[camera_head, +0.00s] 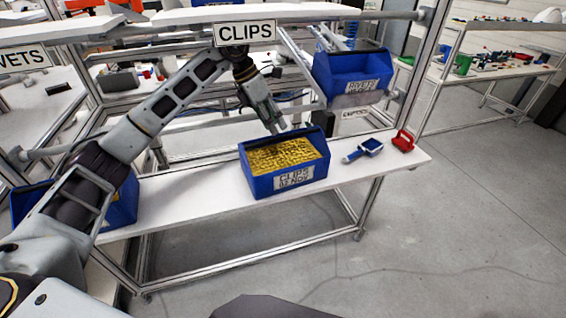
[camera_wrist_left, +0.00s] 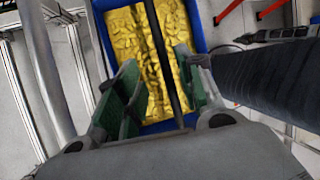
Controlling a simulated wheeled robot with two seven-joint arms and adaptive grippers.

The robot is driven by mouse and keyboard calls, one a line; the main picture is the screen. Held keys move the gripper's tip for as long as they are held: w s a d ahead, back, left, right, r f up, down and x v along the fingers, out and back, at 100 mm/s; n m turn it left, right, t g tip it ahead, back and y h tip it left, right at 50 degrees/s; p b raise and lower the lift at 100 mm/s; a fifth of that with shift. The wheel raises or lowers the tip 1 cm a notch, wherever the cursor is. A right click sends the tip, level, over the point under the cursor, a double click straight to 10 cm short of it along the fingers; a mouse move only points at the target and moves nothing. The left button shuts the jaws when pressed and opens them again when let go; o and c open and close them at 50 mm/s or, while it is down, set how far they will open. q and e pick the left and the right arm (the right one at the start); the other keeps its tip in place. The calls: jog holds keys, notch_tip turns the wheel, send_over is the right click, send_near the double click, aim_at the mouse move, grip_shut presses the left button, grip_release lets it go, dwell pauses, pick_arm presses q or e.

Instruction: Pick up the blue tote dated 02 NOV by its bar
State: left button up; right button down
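The blue tote (camera_head: 258,187) labelled CLIPS 02 NOV stands on the white shelf, filled with yellow clips. My left gripper (camera_head: 278,128) is just above its back edge in the head view. In the left wrist view the tote (camera_wrist_left: 203,38) lies below the gripper, and a dark bar (camera_wrist_left: 160,50) crosses over the clips. The open left gripper (camera_wrist_left: 160,95) has one green-padded finger on each side of that bar, with gaps showing. I cannot tell how deep the bar sits between the fingers. My right gripper is not in view.
A blue scoop (camera_head: 370,146) and a red handled object (camera_head: 403,141) lie right of the tote on the shelf (camera_head: 200,193). A third blue tote (camera_head: 122,208) is partly behind my left arm. A CLIPS sign (camera_head: 246,32) is above.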

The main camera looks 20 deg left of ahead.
aim_at(282, 138)
pick_arm(q)
jog(key=shift+d+f, duration=0.25)
jog(key=shift+f, duration=0.15)
jog(key=shift+f, duration=0.1)
jog(key=x, duration=0.2)
jog(key=p+x, duration=0.1)
jog(key=x, duration=0.1)
jog(key=shift+s+d+f, duration=0.1)
jog(key=shift+s+d, duration=0.05)
jog(key=shift+s, duration=0.05)
jog(key=shift+d+f, duration=0.15)
jog(key=shift+f, duration=0.2)
jog(key=shift+w, duration=0.1)
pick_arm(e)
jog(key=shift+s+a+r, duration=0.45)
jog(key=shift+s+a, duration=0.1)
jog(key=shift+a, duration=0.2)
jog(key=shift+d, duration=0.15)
